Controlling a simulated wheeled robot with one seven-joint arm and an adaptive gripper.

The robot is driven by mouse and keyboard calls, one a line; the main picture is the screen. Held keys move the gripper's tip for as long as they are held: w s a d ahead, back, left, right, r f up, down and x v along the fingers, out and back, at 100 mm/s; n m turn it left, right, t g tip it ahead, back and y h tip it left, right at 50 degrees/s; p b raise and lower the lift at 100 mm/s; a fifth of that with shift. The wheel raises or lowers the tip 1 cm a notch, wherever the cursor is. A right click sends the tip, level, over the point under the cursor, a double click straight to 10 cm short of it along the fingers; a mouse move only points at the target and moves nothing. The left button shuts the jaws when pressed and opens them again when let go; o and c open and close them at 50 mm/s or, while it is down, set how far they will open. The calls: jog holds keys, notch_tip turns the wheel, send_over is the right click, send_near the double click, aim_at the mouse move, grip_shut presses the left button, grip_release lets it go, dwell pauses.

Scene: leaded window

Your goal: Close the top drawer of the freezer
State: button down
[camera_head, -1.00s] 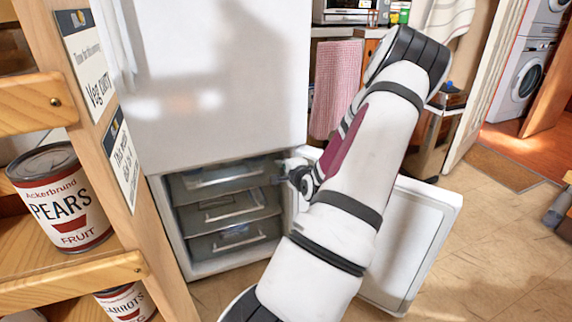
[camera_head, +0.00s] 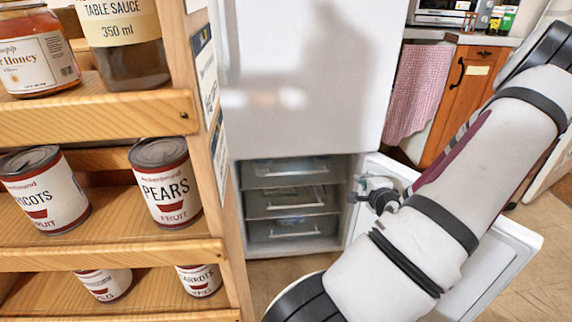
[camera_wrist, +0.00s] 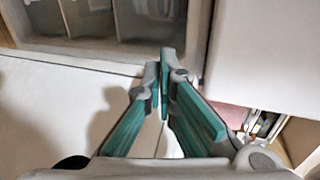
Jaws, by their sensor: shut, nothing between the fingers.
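The freezer's lower compartment is open in the head view, with three clear-fronted grey drawers stacked inside. The top drawer (camera_head: 290,170) sits under the closed white upper door; how far it stands out is hard to tell. The freezer door (camera_head: 520,238) is swung open to the right, partly behind my arm. My gripper (camera_head: 354,198) is by the right edge of the drawer opening, apart from the top drawer's handle. In the wrist view, my gripper (camera_wrist: 167,62) is shut and empty, its green-padded fingers together. A glassy panel with dividers lies beyond the fingertips; I cannot tell which part it is.
A wooden shelf rack (camera_head: 100,262) with jars and cans, including a pears can (camera_head: 166,190), stands close on the left. A pink towel (camera_head: 418,90) hangs beside a wooden cabinet (camera_head: 466,100) at the back right. Some tiled floor is free at lower right.

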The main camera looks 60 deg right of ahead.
aim_at(253, 164)
jog(key=s+a+f+m+g+y+p, duration=0.1)
jog(key=s+a+f+m+g+y, duration=0.15)
jog(key=f, duration=0.45)
jog(key=s+a+f+m+g+y, duration=0.1)
jog(key=a+f+m+g+y, duration=0.2)
jog(key=f, duration=0.4)
jog(key=w+a+f+m+y, duration=0.1)
jog(key=a+f+m+y, duration=0.3)
jog(key=a, duration=0.4)
jog(key=w+a+r+m+t+y+p, duration=0.1)
jog(key=w+a+m+t+y, duration=0.25)
jog(key=w+a+y, duration=0.4)
jog(key=w+d+r+m+t+h+p, duration=0.1)
jog(key=w+r+m+t, duration=0.35)
jog(key=w, duration=0.25)
jog(key=w+d+r+m+t+h, duration=0.1)
jog(key=w+r+m+t+h, duration=0.15)
jog(key=w+r+m, duration=0.35)
jog(key=w+d+r+m+t+h, duration=0.3)
jog(key=w+d+r+t+h, duration=0.15)
jog(key=d, duration=0.25)
jog(key=shift+w+d+f+b, duration=0.15)
jog(key=shift+w+d+b, duration=0.6)
jog(key=shift+w, duration=1.3)
jog(key=shift+w+d+f+b, duration=0.1)
jog(key=shift+w+d+b, duration=0.65)
jog(key=shift+w, duration=1.35)
jog(key=shift+w+d+f+b, duration=0.15)
jog(key=shift+w+d+b, duration=0.6)
jog(key=shift+w, duration=1.3)
